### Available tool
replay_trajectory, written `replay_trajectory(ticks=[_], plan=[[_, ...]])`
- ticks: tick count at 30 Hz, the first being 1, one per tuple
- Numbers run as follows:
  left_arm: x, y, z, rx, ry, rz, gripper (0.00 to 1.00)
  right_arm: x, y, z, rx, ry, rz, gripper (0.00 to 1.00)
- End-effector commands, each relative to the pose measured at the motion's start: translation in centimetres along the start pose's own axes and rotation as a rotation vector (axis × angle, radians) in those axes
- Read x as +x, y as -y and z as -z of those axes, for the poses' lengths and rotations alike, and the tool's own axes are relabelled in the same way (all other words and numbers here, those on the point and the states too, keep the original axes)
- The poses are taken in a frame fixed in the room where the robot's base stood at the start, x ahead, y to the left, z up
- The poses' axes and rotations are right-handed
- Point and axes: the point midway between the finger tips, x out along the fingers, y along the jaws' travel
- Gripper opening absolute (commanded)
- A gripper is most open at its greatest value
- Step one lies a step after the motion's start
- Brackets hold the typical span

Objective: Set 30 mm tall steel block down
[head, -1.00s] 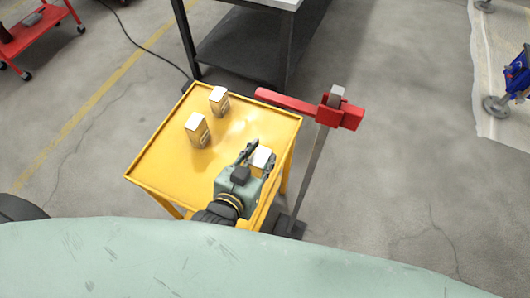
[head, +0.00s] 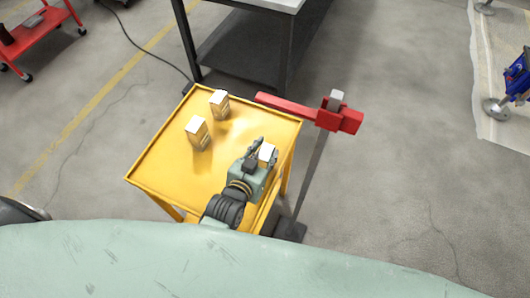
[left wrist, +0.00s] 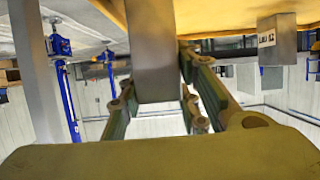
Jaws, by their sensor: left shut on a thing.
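My left gripper (head: 262,152) is over the right part of the yellow cart top (head: 165,170). It is shut on a steel block (head: 267,153) with a pale top face. In the left wrist view the grey block (left wrist: 153,50) stands between the green-padded fingers (left wrist: 160,95). I cannot tell whether its underside touches the cart. My right gripper is not in view.
Two similar blocks stand on the cart, one at the back (head: 219,104) and one nearer (head: 197,132). A labelled block (left wrist: 277,40) shows in the left wrist view. A red arm on a post (head: 325,115) rises at the cart's right edge. The cart's left-front top is clear.

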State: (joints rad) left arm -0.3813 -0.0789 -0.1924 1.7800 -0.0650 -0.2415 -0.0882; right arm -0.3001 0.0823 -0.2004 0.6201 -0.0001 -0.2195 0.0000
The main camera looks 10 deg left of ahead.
Motion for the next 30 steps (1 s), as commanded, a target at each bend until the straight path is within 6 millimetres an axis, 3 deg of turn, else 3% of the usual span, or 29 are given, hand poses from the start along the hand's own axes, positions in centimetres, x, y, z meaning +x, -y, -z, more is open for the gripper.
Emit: replay_trajectory(ticks=[8,9,14,25,30], plan=[[0.1,0.0,0.1,0.000,-0.009,0.000,0.00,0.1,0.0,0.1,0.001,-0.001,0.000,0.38],[0.1,0.0,-0.2,0.000,0.000,0.000,0.34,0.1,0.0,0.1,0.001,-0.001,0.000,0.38],[0.1,0.0,-0.2,0.000,0.000,0.000,0.48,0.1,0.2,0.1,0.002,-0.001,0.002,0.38],[-0.1,0.0,0.2,0.000,0.000,0.000,0.49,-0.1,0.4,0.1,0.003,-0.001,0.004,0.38],[-2.4,0.0,-0.1,0.000,0.003,-0.001,0.49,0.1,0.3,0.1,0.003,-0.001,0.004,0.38]])
